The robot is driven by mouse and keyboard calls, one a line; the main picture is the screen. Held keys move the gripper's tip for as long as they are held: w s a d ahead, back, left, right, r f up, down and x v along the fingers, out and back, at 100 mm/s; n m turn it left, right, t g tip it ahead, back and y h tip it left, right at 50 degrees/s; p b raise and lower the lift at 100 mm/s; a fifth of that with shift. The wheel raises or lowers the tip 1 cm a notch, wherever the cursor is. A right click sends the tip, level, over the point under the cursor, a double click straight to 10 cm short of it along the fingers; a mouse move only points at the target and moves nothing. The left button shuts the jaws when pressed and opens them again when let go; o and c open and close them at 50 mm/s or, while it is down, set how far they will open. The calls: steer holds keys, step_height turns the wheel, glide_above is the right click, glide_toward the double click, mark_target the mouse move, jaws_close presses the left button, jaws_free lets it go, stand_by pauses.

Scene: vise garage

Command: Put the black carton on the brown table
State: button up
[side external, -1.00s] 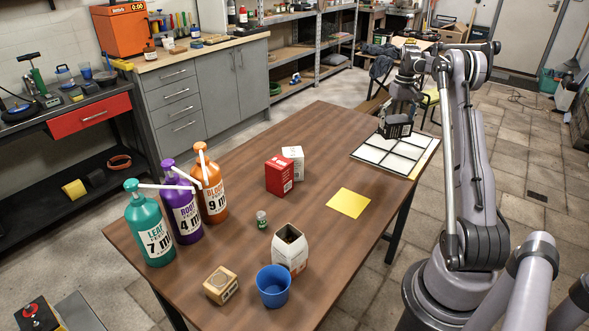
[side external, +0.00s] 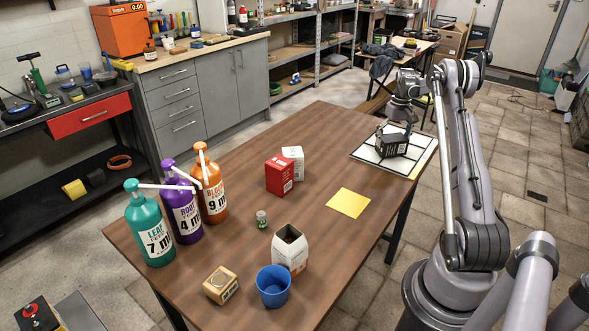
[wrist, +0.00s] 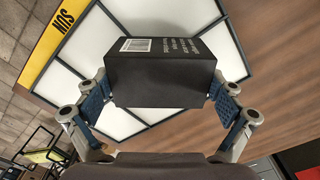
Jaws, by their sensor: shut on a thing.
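The black carton (wrist: 160,78) fills the middle of the wrist view, with a white barcode and small print on its upper face. My gripper (wrist: 160,100) is shut on it, with blue pads on its left and right sides. In the side external view the black carton (side external: 391,147) is over the white gridded board at the table's far right end, with my gripper (side external: 394,135) around it. I cannot tell whether the carton touches the board. The brown table (side external: 330,150) has bare wood to the left of the board.
The white gridded board (side external: 366,153) has a yellow edge. A yellow square (side external: 348,203), red carton (side external: 279,175), white carton (side external: 293,160), opened carton (side external: 290,247), blue cup (side external: 273,286), small green-lidded jar (side external: 262,219), wooden box (side external: 220,285) and several pump bottles (side external: 183,208) stand nearby. Bare wood lies mid-table.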

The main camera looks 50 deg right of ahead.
steer(key=shift+f, duration=0.1)
steer(key=o, duration=1.3)
